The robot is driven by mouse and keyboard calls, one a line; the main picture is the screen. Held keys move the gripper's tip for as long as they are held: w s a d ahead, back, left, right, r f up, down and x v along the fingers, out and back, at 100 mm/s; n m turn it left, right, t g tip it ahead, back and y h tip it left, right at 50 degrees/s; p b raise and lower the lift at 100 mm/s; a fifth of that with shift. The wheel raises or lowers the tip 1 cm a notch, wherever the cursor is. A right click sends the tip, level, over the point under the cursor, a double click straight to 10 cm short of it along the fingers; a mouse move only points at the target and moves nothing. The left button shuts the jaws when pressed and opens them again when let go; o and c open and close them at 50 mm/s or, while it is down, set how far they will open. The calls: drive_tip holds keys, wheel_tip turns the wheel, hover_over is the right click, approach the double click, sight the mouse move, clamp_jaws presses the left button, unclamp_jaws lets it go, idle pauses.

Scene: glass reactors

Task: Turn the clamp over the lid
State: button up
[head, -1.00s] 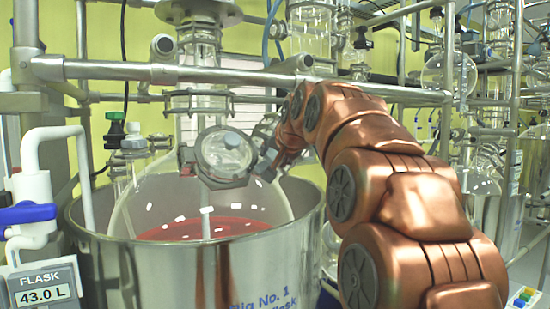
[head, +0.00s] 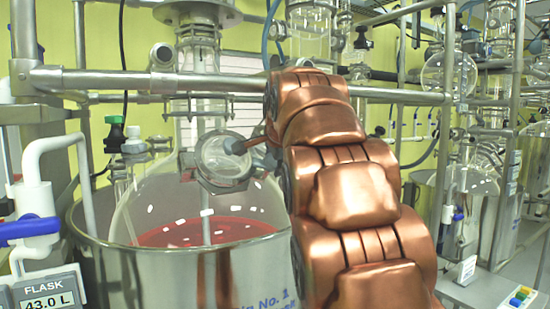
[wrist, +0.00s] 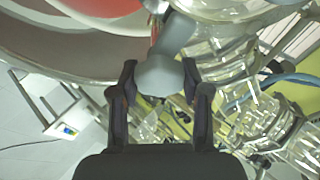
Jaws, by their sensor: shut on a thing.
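The round glass lid (head: 222,160) sits in a grey ring on the shoulder of the big glass flask (head: 150,215). A small grey clamp part (head: 236,147) shows at the lid's upper right in the head view. In the wrist view my gripper (wrist: 160,73) has its two dark fingers on either side of a grey piece (wrist: 165,72), which looks like the clamp's handle, and is shut on it. In the head view my arm hides most of my gripper and the lid's right side. How far the clamp lies across the lid is unclear.
The flask, with red liquid, stands in a metal vessel (head: 175,270). A horizontal metal rail (head: 130,80) runs above the lid, close to my arm. A white pipe with a blue valve handle (head: 28,229) is at left. More glassware stands at right.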

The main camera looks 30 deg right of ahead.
drive_tip(key=shift+m, duration=0.3)
idle(0.4)
drive_tip(key=o, duration=1.1)
drive_tip(key=shift+o, duration=0.2)
drive_tip(key=v, duration=1.2)
drive_tip(key=shift+a, duration=0.1)
